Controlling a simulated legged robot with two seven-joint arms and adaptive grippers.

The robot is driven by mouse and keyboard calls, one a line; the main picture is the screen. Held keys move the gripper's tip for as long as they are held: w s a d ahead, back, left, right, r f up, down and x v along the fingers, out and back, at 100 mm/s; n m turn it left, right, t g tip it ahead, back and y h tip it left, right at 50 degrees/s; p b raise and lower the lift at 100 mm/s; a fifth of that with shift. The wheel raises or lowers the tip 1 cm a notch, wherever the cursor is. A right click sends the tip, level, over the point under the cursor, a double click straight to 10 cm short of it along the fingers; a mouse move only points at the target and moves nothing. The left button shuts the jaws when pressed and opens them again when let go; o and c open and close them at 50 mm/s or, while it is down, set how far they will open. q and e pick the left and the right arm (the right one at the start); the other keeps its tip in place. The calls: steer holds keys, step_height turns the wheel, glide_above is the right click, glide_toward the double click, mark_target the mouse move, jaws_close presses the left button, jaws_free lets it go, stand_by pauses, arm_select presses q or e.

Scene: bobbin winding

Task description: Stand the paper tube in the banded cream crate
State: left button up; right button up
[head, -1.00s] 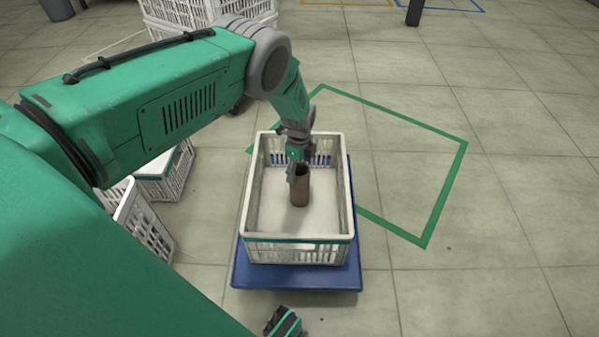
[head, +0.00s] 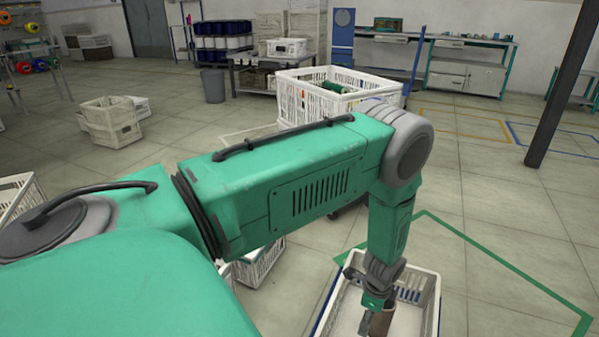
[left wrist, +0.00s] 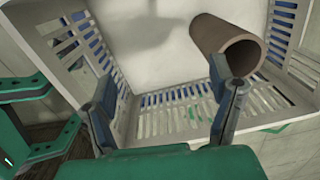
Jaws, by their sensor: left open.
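The brown paper tube (head: 382,322) shows low in the head view, partly cut by the bottom edge. In the left wrist view the tube (left wrist: 248,52) is inside the crate, upright as far as I can tell, its open end towards the camera. My left gripper (head: 374,298) is down at the crate, beside the tube. In the wrist view its fingers (left wrist: 165,82) are spread and empty, apart from the tube. A green-black part at the left may be my right gripper.
A large white crate (head: 292,102) with things in it stands behind my left arm. Loose white crates (head: 110,122) lie at the left. A dark post (head: 560,85) stands at the right.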

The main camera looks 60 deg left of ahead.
arm_select(q)
steer(key=s+d+r+n, duration=0.1)
steer(key=s+n, duration=0.3)
steer(key=s, duration=0.5)
steer(key=s+d+r+n, duration=0.2)
steer(key=s+r+n, duration=0.2)
steer(key=s, duration=0.5)
steer(key=s+d+r+n, duration=0.2)
steer(key=s+n, duration=0.2)
steer(key=s, duration=0.5)
steer(key=shift+r+t, duration=0.2)
steer(key=shift+t, duration=0.1)
steer(key=shift+d, duration=0.1)
